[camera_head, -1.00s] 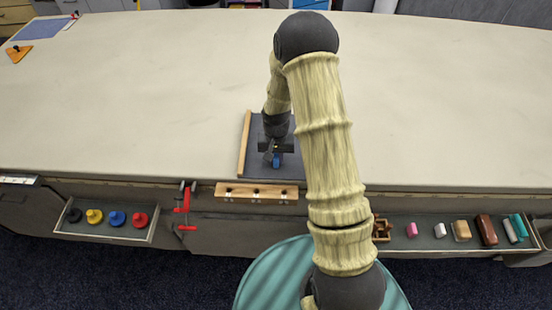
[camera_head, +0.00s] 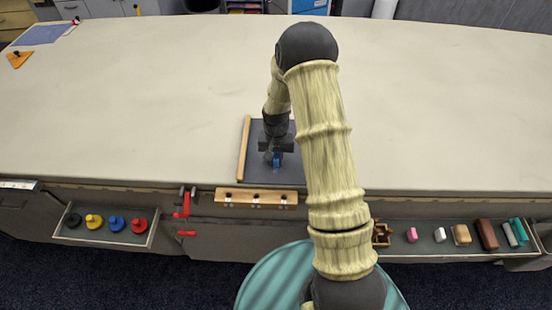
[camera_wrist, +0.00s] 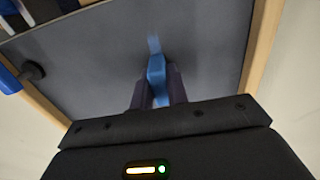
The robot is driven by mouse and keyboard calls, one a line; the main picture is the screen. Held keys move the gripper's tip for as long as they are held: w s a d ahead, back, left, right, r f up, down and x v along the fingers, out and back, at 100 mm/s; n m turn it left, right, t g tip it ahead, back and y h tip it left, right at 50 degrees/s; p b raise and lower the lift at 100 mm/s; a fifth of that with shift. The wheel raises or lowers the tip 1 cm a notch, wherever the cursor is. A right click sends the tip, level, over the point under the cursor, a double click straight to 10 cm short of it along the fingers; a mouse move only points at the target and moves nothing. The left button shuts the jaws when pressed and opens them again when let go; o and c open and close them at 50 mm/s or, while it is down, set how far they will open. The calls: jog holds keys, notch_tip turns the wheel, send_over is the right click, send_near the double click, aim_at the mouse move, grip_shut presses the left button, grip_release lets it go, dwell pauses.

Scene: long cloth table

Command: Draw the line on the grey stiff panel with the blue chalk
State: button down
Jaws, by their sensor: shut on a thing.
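The grey stiff panel (camera_head: 256,174) lies flat near the front edge of the table, with a wooden strip (camera_head: 244,148) along its left side. It fills much of the wrist view (camera_wrist: 215,50). My gripper (camera_head: 277,153) is over the panel, shut on the blue chalk (camera_wrist: 157,78), which points at the grey surface. Both dark fingers (camera_wrist: 158,85) show around the chalk in the wrist view. A short pale blue streak (camera_wrist: 153,44) shows just beyond the chalk's tip. I cannot tell surely whether the tip touches the panel. My arm hides ground to the right of the panel.
A wooden rail (camera_head: 256,198) and a red clamp (camera_head: 185,204) are at the table's front. A left tray (camera_head: 62,233) holds coloured round pieces. A right tray (camera_head: 425,245) holds several blocks and chalk-like pieces. An orange piece (camera_head: 18,59) lies far left. The tabletop (camera_head: 430,110) is mostly clear.

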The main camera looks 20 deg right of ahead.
jog(key=shift+w+d, duration=0.1)
jog(key=shift+w, duration=0.45)
jog(key=shift+w+d, duration=0.2)
jog(key=shift+w, duration=0.3)
jog(key=shift+w+d, duration=0.2)
jog(key=shift+w, duration=0.3)
jog(key=shift+w, duration=0.1)
jog(key=shift+w+d, duration=0.25)
jog(key=shift+w, duration=0.6)
jog(key=shift+w, duration=0.1)
jog(key=shift+w+d, duration=0.2)
jog(key=shift+w, duration=0.3)
jog(key=shift+w+d, duration=0.15)
jog(key=shift+w, duration=0.3)
jog(key=shift+s+a, duration=0.1)
